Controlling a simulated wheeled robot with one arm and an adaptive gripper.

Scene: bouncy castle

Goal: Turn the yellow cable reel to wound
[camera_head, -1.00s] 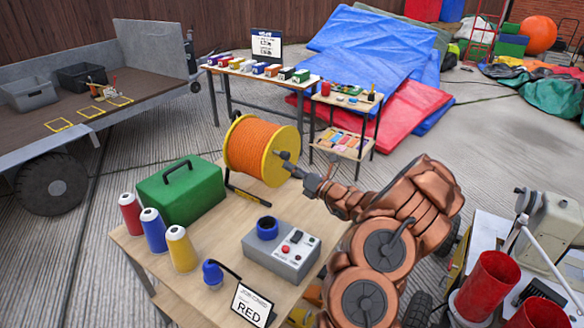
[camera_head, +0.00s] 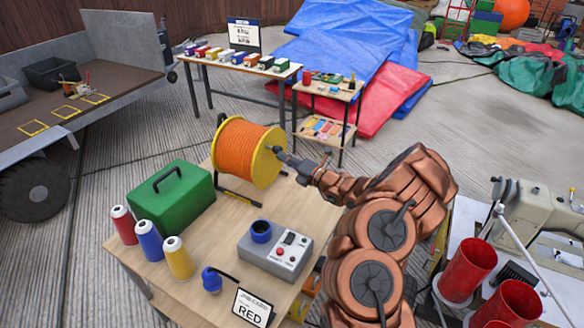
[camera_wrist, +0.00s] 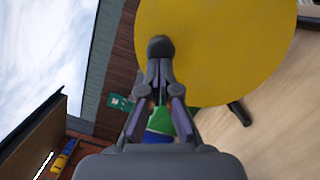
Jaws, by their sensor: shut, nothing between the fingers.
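The yellow cable reel (camera_head: 268,163) stands on its black stand on the wooden table, with orange cable (camera_head: 238,150) wound around its drum. Its yellow side disc faces my arm and fills the top of the wrist view (camera_wrist: 220,50). My gripper (camera_head: 290,160) is at this disc, with its fingers shut and nothing between them. In the wrist view, the closed fingertips (camera_wrist: 160,72) lie in front of a dark round knob (camera_wrist: 160,46) near the disc's left edge. I cannot tell whether the fingertips touch the knob.
The wooden table (camera_head: 215,235) also carries a green toolbox (camera_head: 172,200), red, blue and yellow thread cones, a grey control box (camera_head: 275,250), and a RED card (camera_head: 252,307). A sewing machine (camera_head: 535,215) and red cups (camera_head: 468,268) stand at the right.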

